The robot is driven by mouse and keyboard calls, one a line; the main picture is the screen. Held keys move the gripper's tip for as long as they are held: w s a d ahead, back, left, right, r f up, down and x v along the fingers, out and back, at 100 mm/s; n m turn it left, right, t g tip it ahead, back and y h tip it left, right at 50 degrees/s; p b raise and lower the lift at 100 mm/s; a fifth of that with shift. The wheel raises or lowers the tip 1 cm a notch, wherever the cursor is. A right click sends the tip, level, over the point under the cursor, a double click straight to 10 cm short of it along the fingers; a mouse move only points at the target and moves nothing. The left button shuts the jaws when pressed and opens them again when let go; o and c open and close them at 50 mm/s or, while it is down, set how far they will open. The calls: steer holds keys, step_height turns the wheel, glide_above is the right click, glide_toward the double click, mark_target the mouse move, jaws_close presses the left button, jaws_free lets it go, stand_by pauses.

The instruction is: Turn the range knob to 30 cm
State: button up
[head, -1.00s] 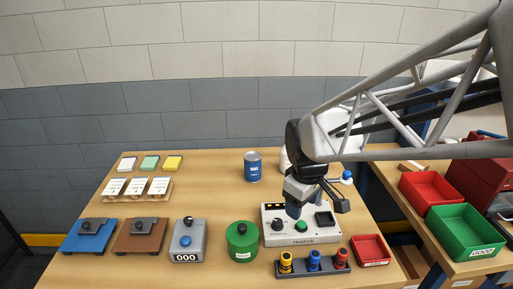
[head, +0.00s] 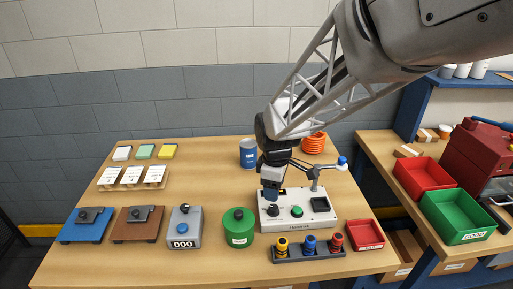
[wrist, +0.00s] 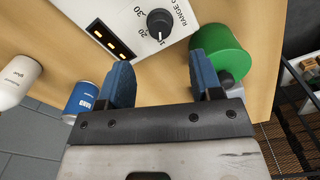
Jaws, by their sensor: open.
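The white control box (head: 320,220) stands on the table, with the black range knob (head: 273,211) at its left. In the wrist view the range knob (wrist: 160,22) sits at the top beside a printed scale with 20 and 30 legible. Its white pointer mark seems to be at the low end, away from 30. My gripper (head: 271,192) is just above the knob, pointing down. In the wrist view its two blue fingers (wrist: 162,78) are apart with nothing between them. The knob appears beyond the fingertips, and I see no contact.
A green round canister (head: 239,232) stands close to the box's left. A green button (head: 297,212) and a jointed post with a blue ball (head: 342,161) are on the box's right. A rack of coloured knobs (head: 309,252) lies in front, and a blue can (head: 248,154) behind.

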mark_target(273, 207)
steer(key=shift+f, duration=3.9)
steer(key=shift+c, duration=0.2)
steer(key=c, duration=0.9)
